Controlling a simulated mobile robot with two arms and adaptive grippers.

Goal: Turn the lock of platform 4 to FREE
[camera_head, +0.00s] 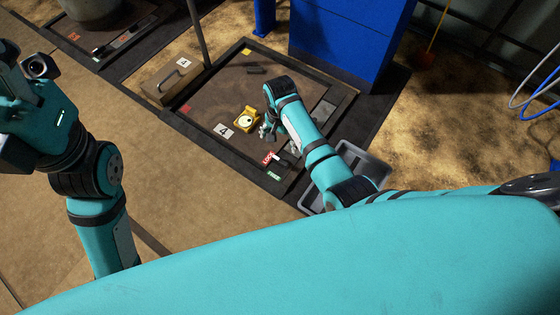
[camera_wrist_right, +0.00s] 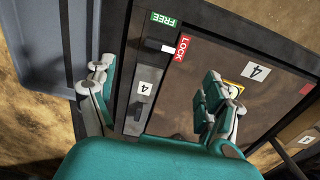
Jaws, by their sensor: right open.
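Platform 4 (camera_head: 205,108) is a brown, dark-framed floor plate with a white "4" label (camera_head: 222,130). On its near edge are a red LOCK label (camera_head: 268,159) and a green FREE label (camera_head: 273,175). The right wrist view shows the FREE label (camera_wrist_right: 163,18), the LOCK label (camera_wrist_right: 182,48) and a short lever with a white end (camera_wrist_right: 168,48) beside LOCK. My right gripper (camera_wrist_right: 160,100) is open above the lock strip, its fingers apart and empty. It also shows in the head view (camera_head: 268,130). My left gripper (camera_head: 18,85) is at the left edge, its fingers unclear.
A yellow device with a round dial (camera_head: 246,119) sits on the platform. A grey bin (camera_head: 374,166) is right of the lock. Bare floor (camera_head: 170,190) lies left of the platform.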

